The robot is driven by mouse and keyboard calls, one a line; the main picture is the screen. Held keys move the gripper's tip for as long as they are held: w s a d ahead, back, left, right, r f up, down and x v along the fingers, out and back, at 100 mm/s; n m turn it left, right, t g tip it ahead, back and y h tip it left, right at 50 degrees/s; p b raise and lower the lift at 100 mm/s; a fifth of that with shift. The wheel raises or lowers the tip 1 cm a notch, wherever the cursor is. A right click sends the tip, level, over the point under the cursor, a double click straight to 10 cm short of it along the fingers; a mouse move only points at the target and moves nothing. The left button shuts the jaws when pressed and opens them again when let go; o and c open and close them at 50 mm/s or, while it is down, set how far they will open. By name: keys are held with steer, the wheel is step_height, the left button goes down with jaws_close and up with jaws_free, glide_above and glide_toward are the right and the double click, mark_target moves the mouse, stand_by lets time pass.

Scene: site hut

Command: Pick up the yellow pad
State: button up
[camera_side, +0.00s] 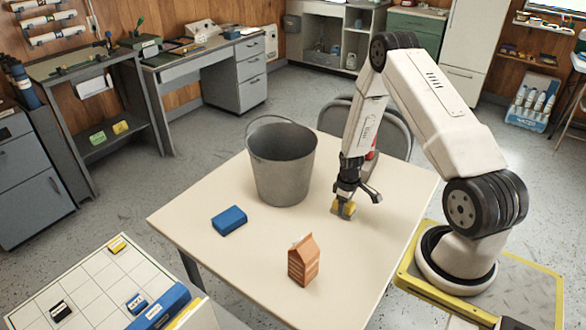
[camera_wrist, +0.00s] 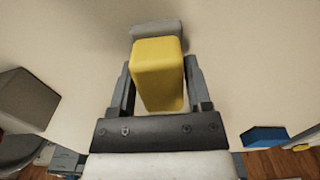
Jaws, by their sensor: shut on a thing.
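The yellow pad (camera_side: 342,209) is at the end of my gripper (camera_side: 346,199), over the right part of the table (camera_side: 265,245). In the wrist view the yellow pad (camera_wrist: 159,78) sits between the two fingers of my gripper (camera_wrist: 159,72), which are shut on its sides. A grey rounded piece (camera_wrist: 157,32) shows just beyond the pad's far end; I cannot tell whether it is part of the pad or a separate thing. The gap between pad and tabletop, if any, is too small to tell.
A grey metal bucket (camera_side: 283,170) stands left of my gripper. A blue block (camera_side: 229,220) lies farther left, and a brown carton (camera_side: 303,262) stands near the front. A gridded board (camera_side: 85,285) with small blocks is at lower left. The table between carton and gripper is clear.

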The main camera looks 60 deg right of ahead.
steer(key=shift+r, duration=0.1)
steer(key=shift+r, duration=0.7)
steer(key=s+a+r, duration=0.7)
steer(key=s+r, duration=0.4)
steer(key=s, duration=0.1)
steer(key=shift+r, duration=0.2)
